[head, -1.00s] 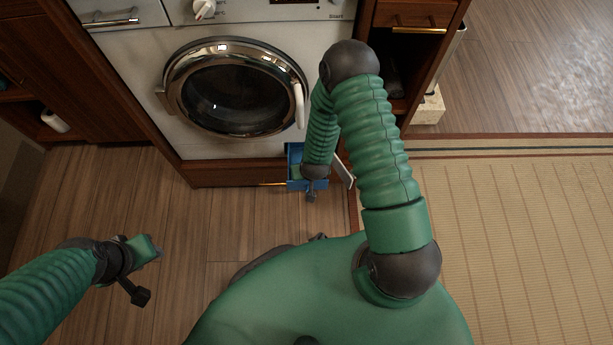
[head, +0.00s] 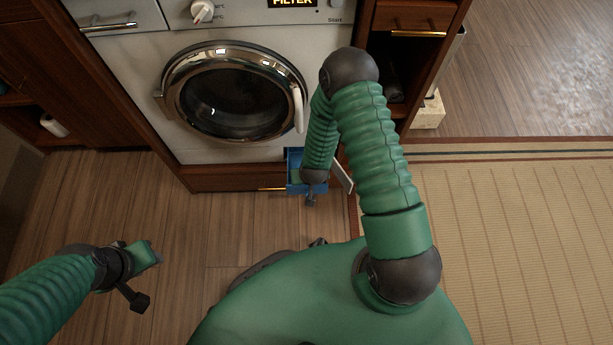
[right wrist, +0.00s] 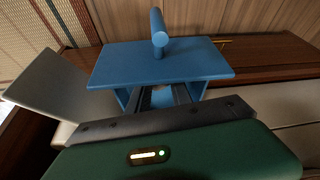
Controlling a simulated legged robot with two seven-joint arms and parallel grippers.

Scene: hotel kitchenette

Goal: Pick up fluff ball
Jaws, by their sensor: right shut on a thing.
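My right gripper (right wrist: 163,97) reaches into the blue filter drawer (right wrist: 165,62), behind its front plate with a round knob. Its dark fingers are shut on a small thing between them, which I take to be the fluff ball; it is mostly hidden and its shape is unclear. In the head view the blue drawer (head: 293,160) sticks out low at the washer's right corner, with my right forearm over it.
The washing machine (head: 180,125) has a round door, shut, and its display (head: 292,3) reads FILTER. A pale flap (right wrist: 45,90) stands open beside the drawer. Wooden cabinets (head: 110,90) flank the washer.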

